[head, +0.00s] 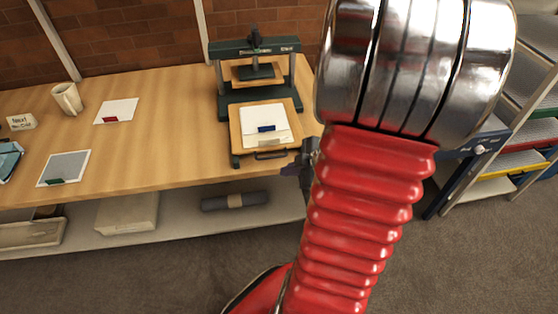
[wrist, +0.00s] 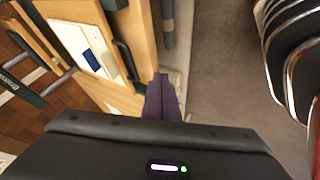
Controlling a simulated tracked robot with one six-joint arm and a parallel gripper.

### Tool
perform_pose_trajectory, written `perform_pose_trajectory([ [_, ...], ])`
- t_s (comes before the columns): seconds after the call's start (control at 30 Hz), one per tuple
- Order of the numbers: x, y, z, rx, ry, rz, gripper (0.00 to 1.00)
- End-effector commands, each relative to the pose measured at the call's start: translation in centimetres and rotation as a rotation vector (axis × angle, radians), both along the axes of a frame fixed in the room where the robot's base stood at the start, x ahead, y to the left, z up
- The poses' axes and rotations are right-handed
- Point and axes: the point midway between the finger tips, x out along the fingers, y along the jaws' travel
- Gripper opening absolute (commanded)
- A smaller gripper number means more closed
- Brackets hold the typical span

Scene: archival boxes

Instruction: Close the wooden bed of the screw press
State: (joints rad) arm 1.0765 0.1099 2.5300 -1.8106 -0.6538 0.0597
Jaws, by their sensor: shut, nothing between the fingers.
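The screw press (head: 255,46) has a dark green frame and stands on the table. Its wooden bed (head: 237,138) is slid out toward the table's front edge. A white sheet (head: 262,117) with a small blue piece (head: 266,128) lies on the bed. A dark handle (head: 270,155) is on the bed's front; it also shows in the wrist view (wrist: 125,65). My gripper (head: 291,170) is by the table's front edge, to the right of the handle and slightly below it. Its purple fingers (wrist: 161,92) are shut and empty, apart from the handle in the wrist view.
A mug (head: 67,98), a card with a red tab (head: 117,110) and a framed sheet (head: 64,168) are on the left of the table. A dark roll (head: 235,201) and a pale box (head: 127,212) lie on the lower shelf. A rack with trays (head: 515,160) stands at the right.

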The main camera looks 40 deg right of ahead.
Motion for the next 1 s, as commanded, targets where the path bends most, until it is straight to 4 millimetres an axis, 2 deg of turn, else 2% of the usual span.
perform_pose_trajectory([
  [0.47, 3.2, 0.4, -3.9, 0.002, 0.002, 0.002, 0.0],
  [0.7, 5.7, -1.4, -3.3, -0.002, 0.0, 0.001, 0.0],
  [1.0, 6.5, -2.0, -3.1, 0.0, 0.0, -0.002, 0.0],
])
